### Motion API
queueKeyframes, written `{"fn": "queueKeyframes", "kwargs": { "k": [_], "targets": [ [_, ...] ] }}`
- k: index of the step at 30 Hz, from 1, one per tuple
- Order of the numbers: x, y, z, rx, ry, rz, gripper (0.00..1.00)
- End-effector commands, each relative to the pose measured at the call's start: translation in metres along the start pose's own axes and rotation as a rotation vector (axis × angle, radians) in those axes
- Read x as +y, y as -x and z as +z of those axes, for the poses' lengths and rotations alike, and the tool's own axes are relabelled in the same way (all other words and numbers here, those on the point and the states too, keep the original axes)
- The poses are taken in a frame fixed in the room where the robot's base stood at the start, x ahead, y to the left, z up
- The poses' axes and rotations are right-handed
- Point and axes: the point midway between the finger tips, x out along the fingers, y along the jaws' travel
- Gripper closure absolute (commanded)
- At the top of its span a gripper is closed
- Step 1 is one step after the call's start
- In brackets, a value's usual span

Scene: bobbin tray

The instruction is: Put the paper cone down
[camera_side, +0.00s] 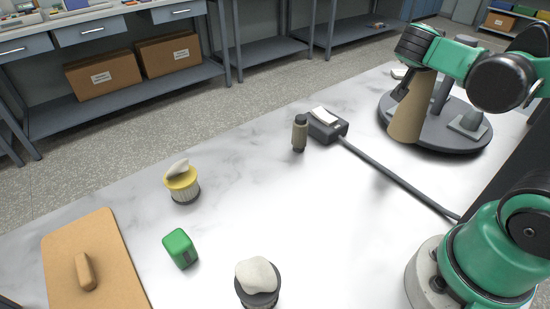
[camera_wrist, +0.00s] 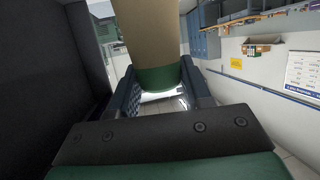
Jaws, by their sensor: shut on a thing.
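The tan paper cone (camera_side: 408,118) is at the upper right in the side view, wide end down and nearly upright. My gripper (camera_side: 402,88) is shut on its upper part. In the wrist view the paper cone (camera_wrist: 150,35) stands between the two fingers of my gripper (camera_wrist: 160,95), with a green band at its near end. The cone's lower end overlaps the left part of the round dark tray (camera_side: 455,143) in the side view. I cannot tell whether it touches the tray.
The tray also bears a grey upright post and a small grey tapered piece (camera_side: 469,123). A dark box (camera_side: 328,127) with a cable and a small dark cylinder (camera_side: 300,134) stand left of it. A green block (camera_side: 180,249) and a yellow-topped container (camera_side: 182,184) are farther left. The marble table's middle is clear.

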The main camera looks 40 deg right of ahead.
Motion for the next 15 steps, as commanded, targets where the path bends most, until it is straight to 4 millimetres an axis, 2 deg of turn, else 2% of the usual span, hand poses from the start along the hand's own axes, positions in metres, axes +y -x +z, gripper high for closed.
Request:
{"fn": "queueKeyframes", "kwargs": {
  "k": [3,6,15],
  "targets": [
    [0.001,-0.006,0.017,0.0,0.0,0.0,1.0],
    [-0.001,-0.01,0.026,0.0,0.0,-0.001,1.0],
    [0.0,-0.015,0.04,-0.001,0.0,-0.001,1.0]
  ]
}}
